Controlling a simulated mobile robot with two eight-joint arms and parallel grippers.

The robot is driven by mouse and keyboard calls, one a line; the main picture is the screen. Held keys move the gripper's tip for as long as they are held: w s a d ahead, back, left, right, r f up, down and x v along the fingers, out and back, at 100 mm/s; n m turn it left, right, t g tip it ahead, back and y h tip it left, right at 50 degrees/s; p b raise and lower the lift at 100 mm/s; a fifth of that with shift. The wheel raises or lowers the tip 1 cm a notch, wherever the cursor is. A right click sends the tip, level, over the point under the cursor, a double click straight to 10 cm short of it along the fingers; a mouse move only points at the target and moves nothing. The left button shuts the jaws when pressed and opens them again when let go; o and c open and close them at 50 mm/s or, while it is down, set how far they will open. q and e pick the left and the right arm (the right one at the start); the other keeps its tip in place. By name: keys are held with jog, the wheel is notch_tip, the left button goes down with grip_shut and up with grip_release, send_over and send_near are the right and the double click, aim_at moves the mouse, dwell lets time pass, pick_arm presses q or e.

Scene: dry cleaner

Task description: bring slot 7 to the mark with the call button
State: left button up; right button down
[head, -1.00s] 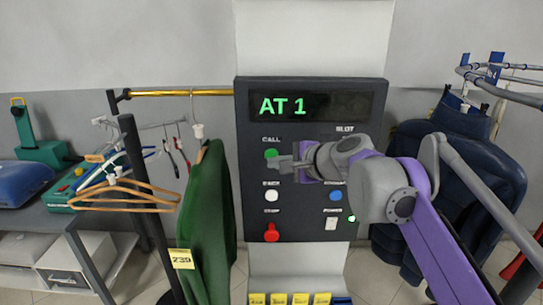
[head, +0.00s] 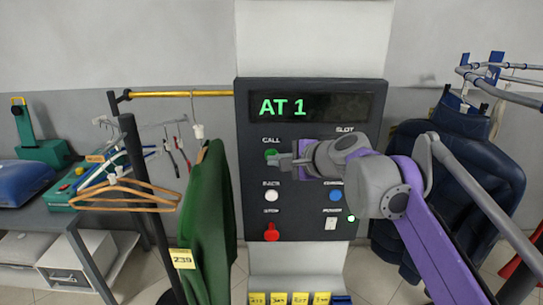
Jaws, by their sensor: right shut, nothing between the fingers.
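The dark control panel (head: 260,220) stands in the middle of the head view, its display (head: 330,107) reading "AT 1" in green. The green button under the word CALL (head: 270,154) is partly covered by my right gripper (head: 272,160). That gripper is shut and empty, its tips at the button; whether they touch it I cannot tell. The slot dial under the word SLOT is hidden behind my right wrist. A white button (head: 271,196), a red stop button (head: 271,235), a blue button (head: 335,195) and a power switch (head: 331,223) also show. My left gripper is not in view.
A green garment (head: 207,215) tagged 239 hangs from a rail (head: 180,94) left of the panel. Dark blue garments (head: 470,160) hang at right behind my arm. Wooden hangers (head: 125,196) and a bench with equipment are at left. Yellow tags (head: 300,298) line the panel's foot.

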jog(key=shift+w, duration=0.2)
dwell(0.3)
jog(key=shift+s, duration=0.85)
jog(key=shift+s, duration=0.1)
jog(key=shift+s, duration=2.4)
jog(key=shift+f, duration=0.1)
